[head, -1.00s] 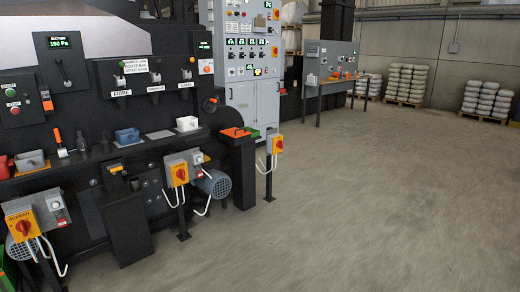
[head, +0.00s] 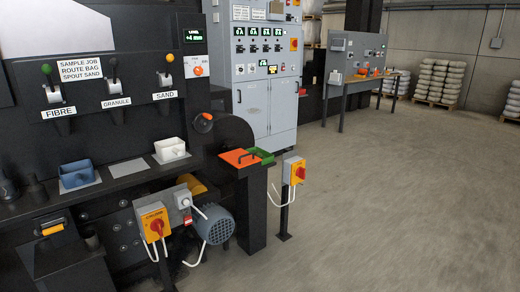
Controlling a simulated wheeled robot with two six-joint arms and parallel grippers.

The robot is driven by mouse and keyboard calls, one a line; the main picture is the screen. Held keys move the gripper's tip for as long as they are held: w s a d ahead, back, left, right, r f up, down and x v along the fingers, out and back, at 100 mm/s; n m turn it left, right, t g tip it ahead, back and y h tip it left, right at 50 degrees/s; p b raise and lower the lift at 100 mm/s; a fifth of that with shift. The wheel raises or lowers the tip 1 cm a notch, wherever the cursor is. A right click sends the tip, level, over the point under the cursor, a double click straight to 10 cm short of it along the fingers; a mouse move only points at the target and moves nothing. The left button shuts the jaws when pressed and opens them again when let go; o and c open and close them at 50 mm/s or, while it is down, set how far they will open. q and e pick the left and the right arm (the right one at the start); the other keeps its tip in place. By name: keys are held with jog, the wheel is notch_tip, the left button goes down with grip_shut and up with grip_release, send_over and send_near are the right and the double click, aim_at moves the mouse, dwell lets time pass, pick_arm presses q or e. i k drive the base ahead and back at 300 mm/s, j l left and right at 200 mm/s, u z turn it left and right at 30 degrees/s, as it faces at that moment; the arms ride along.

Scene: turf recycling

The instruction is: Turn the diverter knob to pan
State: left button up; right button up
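No part labelled as the diverter knob is readable from here. A small orange knob (head: 198,71) sits on a white plate under the green level display (head: 193,36), right of the spout levers. Lower down, a dark round handle with an orange part (head: 204,123) sticks out from the black machine's side. I cannot tell which of these is the diverter knob, and no pan marking is legible. Neither of my grippers is in view.
Labelled levers for fibre (head: 52,92), granule (head: 114,85) and sand (head: 165,79) line the black panel. A blue tray (head: 77,174) and white tray (head: 170,150) sit on the ledge. A switch post (head: 294,171) stands right. Open concrete floor (head: 400,200) lies beyond.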

aim_at(198, 70)
jog(key=i+u, duration=0.15)
jog(key=i, duration=0.3)
jog(key=i+l+u, duration=0.1)
jog(key=i, duration=0.35)
jog(key=i+l+u, duration=0.15)
jog(key=i, duration=0.3)
jog(key=i+l+u, duration=0.15)
jog(key=i, duration=0.25)
jog(key=i+l+u, duration=0.1)
jog(key=i+l, duration=0.15)
jog(key=i, duration=0.2)
